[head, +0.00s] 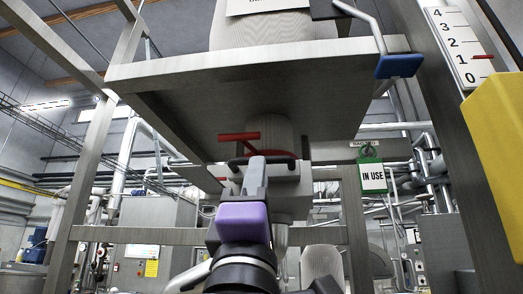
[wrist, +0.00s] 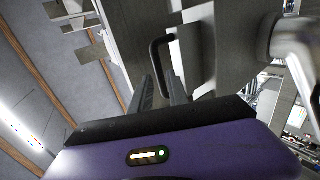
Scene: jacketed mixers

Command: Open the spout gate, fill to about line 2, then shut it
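The grey spout box (head: 288,190) hangs under the hopper's metal deck (head: 250,85). A black loop handle (head: 262,156) is on its near side, and it also shows in the wrist view (wrist: 154,62). My gripper (head: 256,170) is just in front of the box. In the wrist view my gripper (wrist: 163,88) has its two dark fingers apart, with the lower part of the handle at or between their tips. I cannot tell whether they touch it. The level scale (head: 460,45), marked 0 to 4, has its red pointer (head: 483,57) near line 1.
A red T-shaped handle (head: 239,137) sits above the box. A blue-ended lever (head: 399,66) hangs at the deck's right corner. A green-framed "IN USE" tag (head: 372,177) hangs to the right. A yellow block (head: 500,145) and steel frame posts (head: 445,110) stand at the right.

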